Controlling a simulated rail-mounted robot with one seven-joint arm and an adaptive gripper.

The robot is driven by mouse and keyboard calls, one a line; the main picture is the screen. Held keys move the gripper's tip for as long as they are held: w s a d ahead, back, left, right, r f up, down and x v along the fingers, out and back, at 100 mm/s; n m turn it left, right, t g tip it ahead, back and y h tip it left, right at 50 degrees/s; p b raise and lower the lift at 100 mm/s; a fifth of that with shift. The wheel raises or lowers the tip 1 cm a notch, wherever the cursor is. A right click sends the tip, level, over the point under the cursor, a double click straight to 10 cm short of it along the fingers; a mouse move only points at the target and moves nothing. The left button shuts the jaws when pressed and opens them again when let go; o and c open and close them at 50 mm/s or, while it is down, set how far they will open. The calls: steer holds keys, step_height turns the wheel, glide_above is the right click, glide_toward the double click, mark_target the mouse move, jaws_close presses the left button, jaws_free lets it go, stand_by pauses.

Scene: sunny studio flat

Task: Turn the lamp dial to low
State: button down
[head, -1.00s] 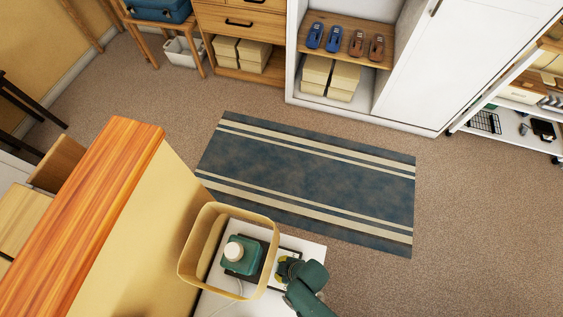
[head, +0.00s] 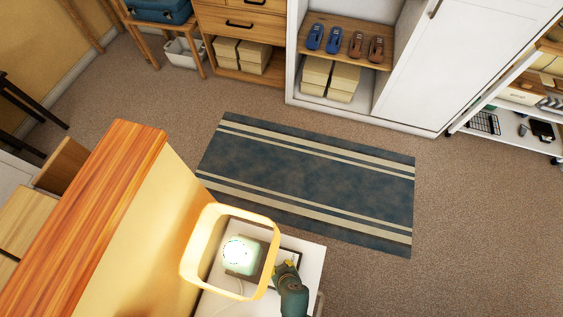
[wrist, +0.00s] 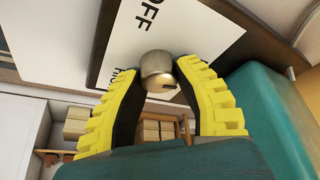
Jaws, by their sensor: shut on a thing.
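The lamp's pale shade (head: 190,240) is seen from above on a white stand, and the lamp base (head: 240,262) inside it glows brightly. The lamp is lit. Beside it lies a dark-edged control plate (head: 293,256), with my gripper (head: 287,270) over it. In the wrist view my gripper's yellow-and-black fingers (wrist: 160,75) are shut on a small round metallic dial (wrist: 156,62). The white plate face (wrist: 195,25) behind it reads "OFF" near the top. Other lettering is partly hidden by a finger, and the dial's exact setting cannot be told.
The white stand top (head: 312,252) has little bare room around the lamp. A wood-topped partition (head: 100,200) rises close on the left. A blue striped rug (head: 310,180) lies on open floor beyond. A shoe cabinet (head: 345,60) stands at the back.

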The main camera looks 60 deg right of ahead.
steer(key=shift+s+f+m+g, duration=0.15)
steer(key=shift+m+g, duration=0.15)
steer(key=shift+m, duration=0.4)
steer(key=shift+h, duration=0.3)
steer(key=c, duration=0.7)
jaws_free()
steer(key=shift+a+r, duration=0.1)
steer(key=shift+r, duration=0.35)
steer(key=v, duration=1.1)
